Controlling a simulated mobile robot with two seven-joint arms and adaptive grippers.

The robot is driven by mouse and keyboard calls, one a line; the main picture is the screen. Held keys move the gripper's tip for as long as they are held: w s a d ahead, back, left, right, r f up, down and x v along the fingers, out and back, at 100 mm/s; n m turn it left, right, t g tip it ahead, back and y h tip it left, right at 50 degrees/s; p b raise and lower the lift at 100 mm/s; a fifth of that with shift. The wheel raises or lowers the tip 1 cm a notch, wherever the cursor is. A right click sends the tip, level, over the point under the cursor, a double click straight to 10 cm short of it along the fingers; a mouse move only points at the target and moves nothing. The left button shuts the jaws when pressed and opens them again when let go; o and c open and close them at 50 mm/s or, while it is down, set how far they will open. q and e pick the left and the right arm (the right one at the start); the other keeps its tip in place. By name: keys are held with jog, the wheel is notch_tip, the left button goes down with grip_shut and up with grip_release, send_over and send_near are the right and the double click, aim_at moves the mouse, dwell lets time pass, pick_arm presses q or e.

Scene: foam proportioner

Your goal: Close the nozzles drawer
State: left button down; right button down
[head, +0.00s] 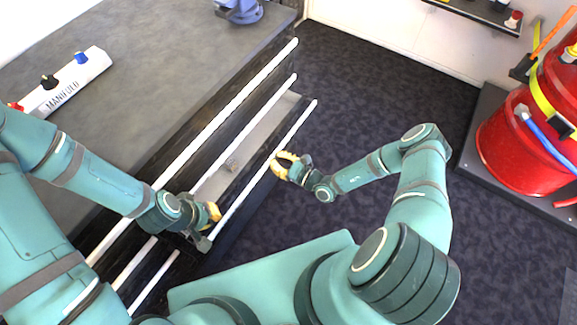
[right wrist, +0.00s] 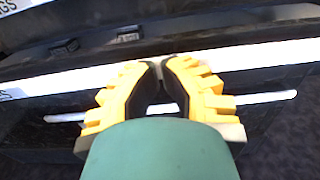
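A pulled-out drawer (head: 262,125) juts from the dark cabinet in the head view, with a pale interior and a white strip along its front's top edge. A small brownish object lies inside. No nozzles label is readable. My right gripper (head: 282,164) is at the outer side of the drawer front, by the white strip. In the right wrist view its yellow fingers (right wrist: 161,68) come together at the tips over the strip (right wrist: 262,58), with nothing visible between; contact is unclear. My left gripper (head: 211,214) is by the drawer's near end; its finger opening is unclear.
The grey bench top (head: 165,75) carries a white manifold block (head: 62,84) with coloured knobs and a blue device (head: 240,10). A red tank (head: 520,145) stands on a dark base at the right. Dark carpet (head: 365,105) is clear between cabinet and tank.

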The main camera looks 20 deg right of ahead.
aim_at(259, 150)
pick_arm(q)
jog(key=shift+w+f+b, duration=0.1)
jog(key=shift+f+b, duration=0.35)
jog(key=shift+f, duration=0.05)
pick_arm(e)
jog(key=x, duration=0.9)
jog(key=shift+w+a, duration=0.2)
jog(key=shift+w+a+r, duration=0.1)
jog(key=shift+w, duration=0.05)
